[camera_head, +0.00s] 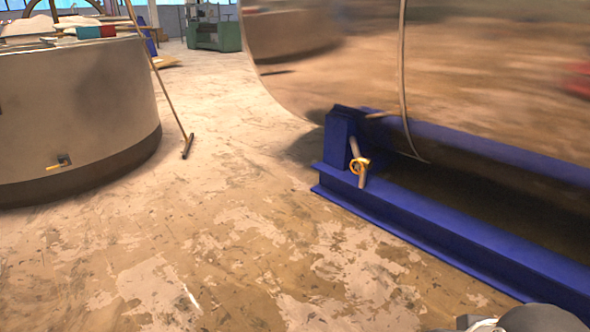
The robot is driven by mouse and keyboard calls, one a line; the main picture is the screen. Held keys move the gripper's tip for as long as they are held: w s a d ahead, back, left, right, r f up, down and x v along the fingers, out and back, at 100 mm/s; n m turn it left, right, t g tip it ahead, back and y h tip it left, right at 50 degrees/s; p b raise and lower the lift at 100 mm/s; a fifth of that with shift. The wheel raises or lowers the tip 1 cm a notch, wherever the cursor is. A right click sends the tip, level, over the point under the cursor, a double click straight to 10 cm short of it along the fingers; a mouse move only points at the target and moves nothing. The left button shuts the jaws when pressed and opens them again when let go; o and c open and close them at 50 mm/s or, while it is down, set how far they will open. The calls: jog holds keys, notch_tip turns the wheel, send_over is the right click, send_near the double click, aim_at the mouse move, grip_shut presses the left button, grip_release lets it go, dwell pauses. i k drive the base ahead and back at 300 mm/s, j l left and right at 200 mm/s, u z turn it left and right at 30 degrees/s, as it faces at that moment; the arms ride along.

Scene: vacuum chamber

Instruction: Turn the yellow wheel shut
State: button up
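My gripper is not in view; only a grey and white part of what may be my arm shows at the bottom right edge.
A large shiny cylinder (470,70) rests on the blue frame at the right. A round concrete block (75,95) with a small yellow fitting (60,162) stands at the left. A broom-like pole (160,80) leans against it. The worn floor (220,230) between is clear.

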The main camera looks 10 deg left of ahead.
aim_at(358, 165)
jog(key=u, duration=0.2)
jog(key=i+j, duration=0.2)
jog(key=i, duration=0.35)
jog(key=i+j, duration=0.15)
jog(key=i, duration=0.35)
jog(key=i+j+z, duration=0.1)
jog(key=i, duration=0.45)
jog(key=i+j, duration=0.3)
jog(key=i, duration=0.25)
jog(key=i+j+z, duration=0.1)
jog(key=i, duration=0.4)
jog(key=i+j, duration=0.4)
jog(key=i, duration=0.15)
